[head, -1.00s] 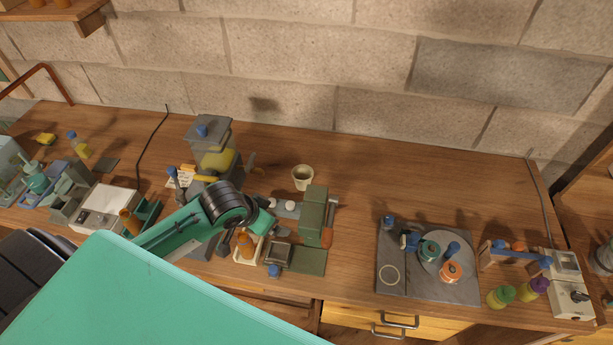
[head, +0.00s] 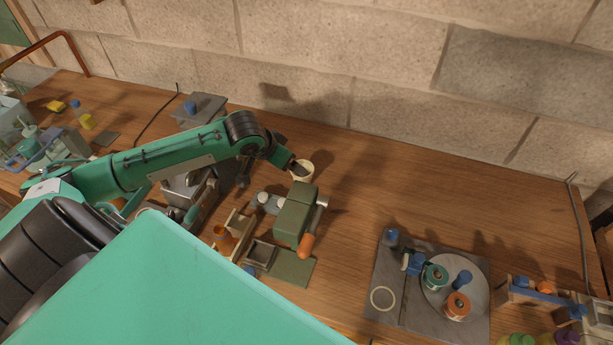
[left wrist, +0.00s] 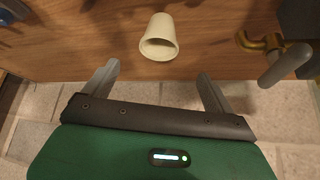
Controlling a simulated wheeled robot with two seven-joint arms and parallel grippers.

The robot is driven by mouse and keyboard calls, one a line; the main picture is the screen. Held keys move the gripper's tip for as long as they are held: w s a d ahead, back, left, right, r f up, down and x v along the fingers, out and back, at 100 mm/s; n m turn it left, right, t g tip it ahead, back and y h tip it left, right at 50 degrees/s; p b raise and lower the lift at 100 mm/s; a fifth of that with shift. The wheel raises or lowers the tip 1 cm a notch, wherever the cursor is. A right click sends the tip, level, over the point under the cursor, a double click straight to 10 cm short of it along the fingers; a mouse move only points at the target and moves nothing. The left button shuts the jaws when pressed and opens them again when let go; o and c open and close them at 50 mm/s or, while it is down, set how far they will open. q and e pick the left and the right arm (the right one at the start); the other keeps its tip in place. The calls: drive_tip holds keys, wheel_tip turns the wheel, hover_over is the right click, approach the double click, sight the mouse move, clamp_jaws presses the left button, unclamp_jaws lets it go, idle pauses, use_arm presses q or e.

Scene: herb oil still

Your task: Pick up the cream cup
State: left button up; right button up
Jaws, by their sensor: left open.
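My right gripper is not in view.
The green device (head: 295,215) with an orange-tipped handle stands just in front of the cup. A brass fitting with a grey handle (left wrist: 285,65) shows right of the cup in the wrist view. The block wall (head: 400,90) is close behind. The bench right of the cup is clear.

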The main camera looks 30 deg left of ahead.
sight(297, 175)
use_arm(q)
drive_tip(key=p+x, duration=0.1)
drive_tip(key=x, duration=0.5)
drive_tip(key=shift+w+d+f, duration=0.1)
drive_tip(key=shift+w+f, duration=0.15)
drive_tip(key=shift+f, duration=0.1)
drive_tip(key=shift+w+f+p, duration=0.1)
drive_tip(key=shift+f+p, duration=0.05)
drive_tip(key=shift+p, duration=0.2)
drive_tip(key=shift+w+d+f+p, duration=0.1)
drive_tip(key=shift+w+f+p, duration=0.15)
drive_tip(key=shift+f+p, duration=0.05)
drive_tip(key=p+x, duration=0.1)
drive_tip(key=x, duration=0.2)
drive_tip(key=shift+f, duration=0.1)
drive_tip(key=shift+w+f, duration=0.2)
drive_tip(key=shift+f, duration=0.2)
drive_tip(key=c, duration=0.9)
drive_tip(key=shift+c, duration=0.9)
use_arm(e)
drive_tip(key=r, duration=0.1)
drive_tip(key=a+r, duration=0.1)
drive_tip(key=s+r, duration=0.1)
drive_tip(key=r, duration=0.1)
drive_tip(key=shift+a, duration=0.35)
